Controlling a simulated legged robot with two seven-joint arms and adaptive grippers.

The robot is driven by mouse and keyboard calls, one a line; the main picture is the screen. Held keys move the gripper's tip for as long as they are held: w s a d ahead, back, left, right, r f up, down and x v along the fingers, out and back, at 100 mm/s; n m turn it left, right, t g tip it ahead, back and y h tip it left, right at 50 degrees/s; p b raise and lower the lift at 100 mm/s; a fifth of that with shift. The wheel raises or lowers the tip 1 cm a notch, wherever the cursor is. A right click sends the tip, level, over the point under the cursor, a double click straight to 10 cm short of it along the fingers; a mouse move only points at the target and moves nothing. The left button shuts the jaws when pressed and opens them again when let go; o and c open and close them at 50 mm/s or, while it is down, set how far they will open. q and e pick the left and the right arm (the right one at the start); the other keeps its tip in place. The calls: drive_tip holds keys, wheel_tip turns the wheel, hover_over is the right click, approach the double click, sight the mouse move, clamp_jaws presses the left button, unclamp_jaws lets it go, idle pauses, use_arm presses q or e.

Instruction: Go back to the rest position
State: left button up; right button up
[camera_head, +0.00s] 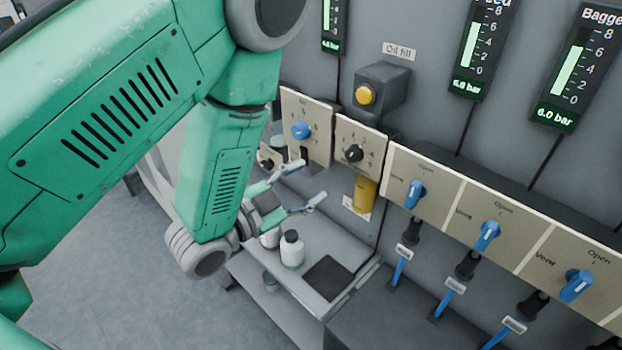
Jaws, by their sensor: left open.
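My left arm comes in from the left as large green links and fills much of the left side. My left gripper (307,183) is open, its two fingers spread and pointing right toward the panel. Nothing shows between the fingers. It hangs above a grey shelf (340,243) and in front of the panel with a blue knob (301,130) and a black knob (354,153). My right gripper is not in view.
A white bottle with a dark cap (291,250) stands on the shelf below the gripper. Valve panels with blue handles (487,235) run to the right. A yellow button box (366,94) and gauges (568,75) are on the wall. Open floor (110,270) lies at lower left.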

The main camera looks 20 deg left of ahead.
use_arm(q)
drive_tip(key=s+a+f+n+g+y+b, duration=0.1)
drive_tip(key=s+a+f+n+g+y, duration=0.15)
drive_tip(key=f, duration=0.45)
drive_tip(key=s+a+f+n+g+y+b, duration=0.1)
drive_tip(key=s+f+n+g, duration=0.2)
drive_tip(key=f, duration=0.4)
drive_tip(key=s+a+f+n+g+y+b, duration=0.1)
drive_tip(key=s+a+f+g+y, duration=0.15)
drive_tip(key=s+f, duration=0.4)
drive_tip(key=s+f+n+g+b, duration=0.1)
drive_tip(key=s+f+n+g, duration=0.3)
drive_tip(key=s, duration=1)
wheel_tip(320, 180, down, 6)
drive_tip(key=a+g, duration=0.1)
drive_tip(key=g, duration=0.2)
drive_tip(key=shift+g+y+b, duration=0.3)
drive_tip(key=shift+g, duration=0.1)
drive_tip(key=shift+r, duration=0.1)
